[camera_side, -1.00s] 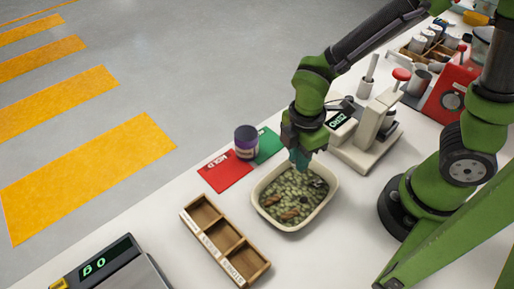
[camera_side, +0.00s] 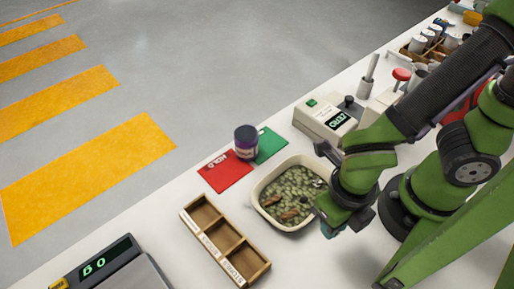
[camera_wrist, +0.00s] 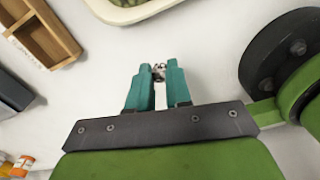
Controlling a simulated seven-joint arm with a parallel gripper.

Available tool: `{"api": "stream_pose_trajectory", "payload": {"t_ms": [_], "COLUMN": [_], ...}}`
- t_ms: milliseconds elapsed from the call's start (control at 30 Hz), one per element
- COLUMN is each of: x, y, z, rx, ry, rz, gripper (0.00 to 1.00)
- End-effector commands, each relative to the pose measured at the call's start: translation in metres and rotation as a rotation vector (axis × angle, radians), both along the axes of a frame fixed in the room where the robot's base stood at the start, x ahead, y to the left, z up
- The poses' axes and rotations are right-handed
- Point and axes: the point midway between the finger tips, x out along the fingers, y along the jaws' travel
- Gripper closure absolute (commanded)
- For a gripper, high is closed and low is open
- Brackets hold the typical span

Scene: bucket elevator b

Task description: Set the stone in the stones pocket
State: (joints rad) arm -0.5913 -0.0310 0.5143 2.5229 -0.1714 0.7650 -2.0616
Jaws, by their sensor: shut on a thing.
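My gripper (camera_wrist: 158,75) shows in the wrist view with its teal fingers shut on a small speckled grey stone (camera_wrist: 158,71) at their tips. In the side view my gripper (camera_side: 328,230) is just right of the tray, over the white table, and the stone is hidden there. The wooden pocket box (camera_side: 218,213) stands left of the tray with three compartments, which look empty. Its front labels are small; the one nearest the camera seems to read STONES, on the stones pocket (camera_side: 247,264). The box also shows at the upper left of the wrist view (camera_wrist: 62,34).
A cream tray (camera_side: 256,207) of green pellets with brown pieces lies between gripper and box. A purple-lidded jar (camera_side: 246,141) stands between the red card (camera_side: 224,172) and green card (camera_side: 268,147). A scale (camera_side: 112,266) stands lower left. A grey device (camera_side: 324,120) stands behind.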

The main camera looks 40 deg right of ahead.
Motion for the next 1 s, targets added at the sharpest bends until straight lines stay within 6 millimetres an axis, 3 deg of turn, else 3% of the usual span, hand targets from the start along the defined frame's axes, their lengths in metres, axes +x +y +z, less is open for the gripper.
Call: {"api": "stream_pose_trajectory", "payload": {"t_ms": [100,267,800,1000], "x": [-0.003,0.001,0.059,0.068], "y": [-0.001,0.008,0.126,0.144], "z": [-0.003,-0.003,-0.017,-0.018], "rx": [0.005,0.012,0.011,0.01], "ry": [-0.002,-0.004,-0.005,-0.005], "rz": [0.138,0.207,0.208,0.206], "gripper": [0.93,0.93,0.93,0.93]}}
